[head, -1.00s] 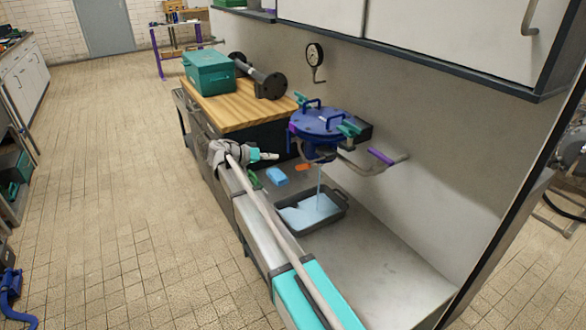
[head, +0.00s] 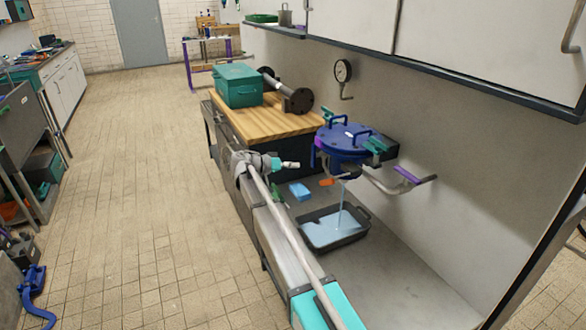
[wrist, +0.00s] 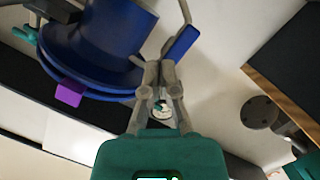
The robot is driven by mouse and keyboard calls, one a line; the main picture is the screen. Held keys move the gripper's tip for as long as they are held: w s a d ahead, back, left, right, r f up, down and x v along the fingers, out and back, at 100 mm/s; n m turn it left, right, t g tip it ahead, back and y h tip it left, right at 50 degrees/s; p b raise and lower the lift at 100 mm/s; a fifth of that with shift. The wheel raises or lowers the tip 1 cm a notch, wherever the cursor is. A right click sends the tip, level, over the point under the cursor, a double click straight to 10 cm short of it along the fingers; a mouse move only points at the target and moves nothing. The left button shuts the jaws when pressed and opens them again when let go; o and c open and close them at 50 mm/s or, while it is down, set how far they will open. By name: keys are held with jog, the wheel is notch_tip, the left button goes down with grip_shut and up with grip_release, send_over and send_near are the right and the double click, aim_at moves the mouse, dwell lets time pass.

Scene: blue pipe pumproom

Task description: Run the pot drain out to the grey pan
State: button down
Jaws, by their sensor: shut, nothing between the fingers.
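The blue lidded pot (head: 343,142) hangs at the wall in the head view. A thin pale-blue stream (head: 340,198) falls from beneath it into the grey pan (head: 338,243). Pale-blue liquid (head: 322,231) covers much of the pan's floor. My gripper (head: 296,164) is left of the pot's underside, shut and empty. In the wrist view, the shut fingers (wrist: 160,66) show beside the pot's blue body (wrist: 115,32) and near a blue lever (wrist: 181,45). I cannot tell whether they touch the lever.
A wooden-topped bench (head: 262,120) behind carries a green toolbox (head: 238,86) and a dark flanged pipe (head: 290,95). A blue block (head: 299,191) lies behind the pan. A pipe with a purple sleeve (head: 406,175) is at the pot's right. The counter right of the pan is clear.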

jog(key=b, duration=0.2)
send_over(321, 185)
jog(key=w+a, duration=0.3)
jog(key=f, duration=0.2)
jog(key=shift+s+d+f+b, duration=0.4)
jog(key=shift+s+f+b, duration=0.1)
jog(key=shift+f+b, duration=0.2)
jog(key=shift+s+d+f+b, duration=0.45)
jog(key=shift+f+b, duration=0.15)
jog(key=shift+f, duration=0.1)
jog(key=shift+f+n+b, duration=0.5)
jog(key=shift+n+b, duration=0.35)
jog(key=shift+n, duration=0.15)
jog(key=n+b, duration=0.1)
jog(key=n, duration=0.1)
jog(key=f+n+g+h+b, duration=0.1)
jog(key=b, duration=0.1)
jog(key=s+f+n+h+b, duration=0.1)
jog(key=n, duration=0.1)
jog(key=shift+d+f+n+b, duration=0.1)
jog(key=shift+f+n+b, duration=0.1)
jog(key=shift+n+b, duration=0.1)
jog(key=shift+d+n, duration=0.1)
jog(key=shift+n, duration=0.2)
jog(key=shift+s+f, duration=0.15)
